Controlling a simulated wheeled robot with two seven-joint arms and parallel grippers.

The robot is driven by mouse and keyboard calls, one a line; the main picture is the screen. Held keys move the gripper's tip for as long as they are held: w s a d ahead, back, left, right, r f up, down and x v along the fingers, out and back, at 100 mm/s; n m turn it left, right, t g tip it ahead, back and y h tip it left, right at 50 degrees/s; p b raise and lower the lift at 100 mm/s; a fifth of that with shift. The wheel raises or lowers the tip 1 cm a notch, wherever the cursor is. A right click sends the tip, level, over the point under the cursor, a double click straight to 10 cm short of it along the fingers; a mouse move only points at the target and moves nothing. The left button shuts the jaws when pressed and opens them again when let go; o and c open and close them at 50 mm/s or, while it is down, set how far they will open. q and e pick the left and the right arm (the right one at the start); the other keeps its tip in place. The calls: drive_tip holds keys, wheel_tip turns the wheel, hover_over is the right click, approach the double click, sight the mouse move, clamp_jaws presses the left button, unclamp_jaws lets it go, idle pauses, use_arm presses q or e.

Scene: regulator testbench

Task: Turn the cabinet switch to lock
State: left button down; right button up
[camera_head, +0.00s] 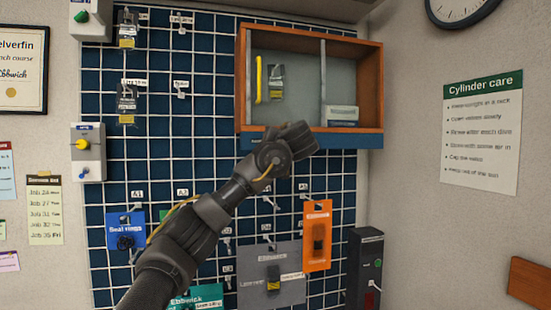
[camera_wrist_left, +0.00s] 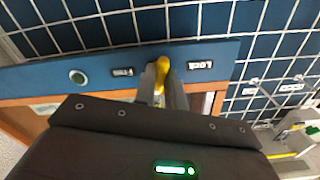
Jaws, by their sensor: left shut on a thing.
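The wooden cabinet (camera_head: 374,85) hangs on the blue grid wall, with a blue strip (camera_head: 350,141) along its bottom edge. In the left wrist view the yellow switch (camera_wrist_left: 163,66) sits on this strip between a "Free" label (camera_wrist_left: 121,72) and a "Lock" label (camera_wrist_left: 200,65). My left gripper (camera_wrist_left: 162,78) is shut on the switch, with its fingers on either side of the knob. The fingers partly hide the knob, so I cannot tell its exact setting. In the head view my left wrist covers the switch. My right gripper is not in view.
The open cabinet holds a yellow bar (camera_head: 258,80) and a small hanging item (camera_head: 276,82).

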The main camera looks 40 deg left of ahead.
use_arm(q)
drive_tip(key=n+b, duration=0.4)
drive_tip(key=n, duration=0.2)
drive_tip(key=n+b, duration=0.5)
drive_tip(key=n, duration=0.1)
drive_tip(key=shift+w+d+f+n, duration=0.1)
drive_tip(key=shift+f+n, duration=0.1)
drive_tip(key=shift+n, duration=0.2)
idle(0.3)
drive_tip(key=c, duration=1.5)
unclamp_jaws()
drive_tip(key=shift+o, duration=0.2)
drive_tip(key=shift+r, duration=0.1)
